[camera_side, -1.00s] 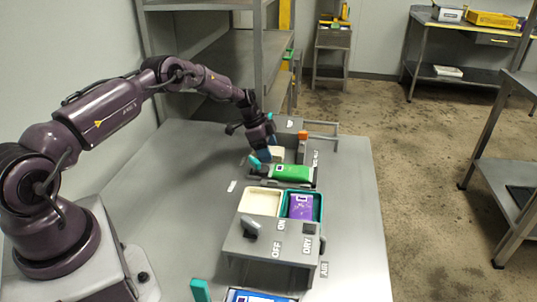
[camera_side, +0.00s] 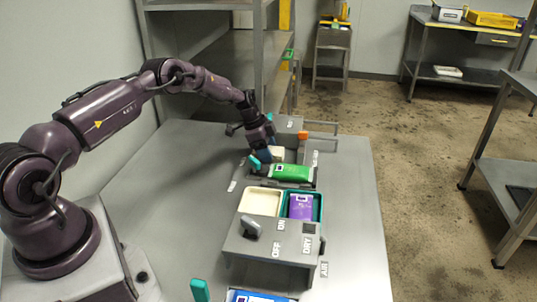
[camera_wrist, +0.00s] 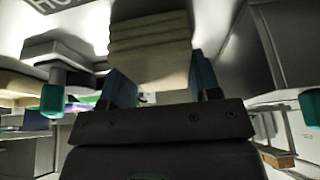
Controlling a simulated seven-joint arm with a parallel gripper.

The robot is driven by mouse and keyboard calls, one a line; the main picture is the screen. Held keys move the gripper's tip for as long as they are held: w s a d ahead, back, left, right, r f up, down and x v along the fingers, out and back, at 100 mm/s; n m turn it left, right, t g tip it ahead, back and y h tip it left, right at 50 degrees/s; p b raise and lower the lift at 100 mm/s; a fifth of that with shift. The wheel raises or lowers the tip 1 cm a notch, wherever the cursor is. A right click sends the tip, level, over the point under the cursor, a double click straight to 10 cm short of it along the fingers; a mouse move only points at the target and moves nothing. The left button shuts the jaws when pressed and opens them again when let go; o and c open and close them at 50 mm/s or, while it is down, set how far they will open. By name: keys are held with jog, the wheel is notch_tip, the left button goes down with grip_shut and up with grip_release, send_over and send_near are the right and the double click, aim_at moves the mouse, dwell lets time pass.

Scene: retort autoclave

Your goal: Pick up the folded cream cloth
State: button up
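The folded cream cloth (camera_wrist: 150,50) shows as a layered block at the top middle of the wrist view. In the side view only a small pale part of it (camera_side: 278,154) shows beside my gripper (camera_side: 265,152), at the far part of the bench. In the wrist view my gripper (camera_wrist: 162,88) has one blue finger on each side of the cloth, and the cloth spans most of the gap. The fingers are low around it. Whether they press on it or stand slightly apart cannot be told, and the cloth's underside is hidden.
A green packet (camera_side: 291,172) lies just nearer than the gripper. A grey box (camera_side: 270,246) with a cream tray (camera_side: 260,202) and a purple packet in a teal tray (camera_side: 319,206) stands nearer. A grey unit (camera_side: 289,124) with an orange part is behind. The right bench strip (camera_side: 355,215) is clear.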

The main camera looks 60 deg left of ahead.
aim_at(273, 150)
jog(key=shift+r, duration=0.45)
notch_tip(273, 150, up, 3)
jog(key=shift+f, duration=0.1)
jog(key=s+d+r, duration=0.5)
jog(key=s+r, duration=0.4)
jog(key=s, duration=0.4)
jog(key=shift+r, duration=0.4)
jog(key=shift+d, duration=0.1)
